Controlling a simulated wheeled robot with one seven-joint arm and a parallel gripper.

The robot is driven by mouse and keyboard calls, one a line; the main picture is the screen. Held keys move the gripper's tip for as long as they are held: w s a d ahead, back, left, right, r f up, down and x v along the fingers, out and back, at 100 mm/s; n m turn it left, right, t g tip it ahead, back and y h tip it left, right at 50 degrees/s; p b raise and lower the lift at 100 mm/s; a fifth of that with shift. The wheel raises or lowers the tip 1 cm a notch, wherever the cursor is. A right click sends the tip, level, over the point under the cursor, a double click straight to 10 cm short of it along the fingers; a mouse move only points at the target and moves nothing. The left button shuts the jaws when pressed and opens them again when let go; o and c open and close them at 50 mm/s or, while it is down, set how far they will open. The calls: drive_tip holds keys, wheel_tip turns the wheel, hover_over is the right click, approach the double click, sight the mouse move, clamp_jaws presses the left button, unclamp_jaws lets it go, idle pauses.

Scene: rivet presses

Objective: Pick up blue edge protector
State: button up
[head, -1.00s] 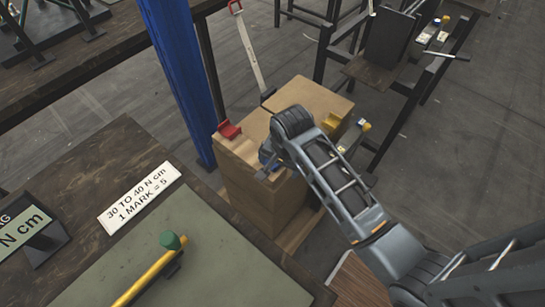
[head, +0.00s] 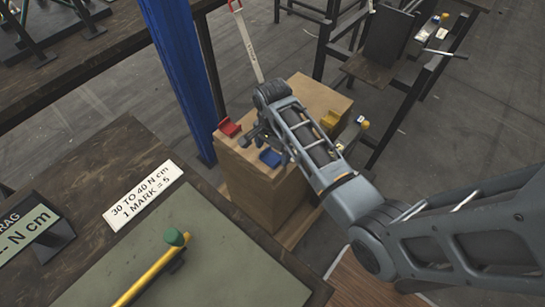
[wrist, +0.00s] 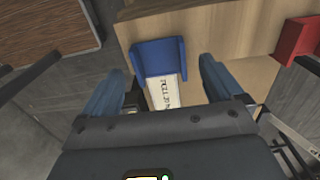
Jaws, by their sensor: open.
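The blue edge protector (head: 270,158) sits at the near edge of the wooden crate top (head: 309,98). In the wrist view the blue edge protector (wrist: 160,56) lies ahead of my gripper, roughly centred between the fingers, with a white printed label below it. In the head view my gripper (head: 262,140) is just above the crate's near edge, close to the blue protector; the arm partly hides that area.
A red edge protector (head: 229,127) is on the crate's left edge and a yellow one (head: 330,119) on its right. A blue post (head: 180,75) stands left of the crate. A workbench (head: 215,255) with a yellow tool (head: 150,278) is in front.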

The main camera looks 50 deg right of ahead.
drive_tip(key=shift+f, duration=0.55)
drive_tip(key=c, duration=1.1)
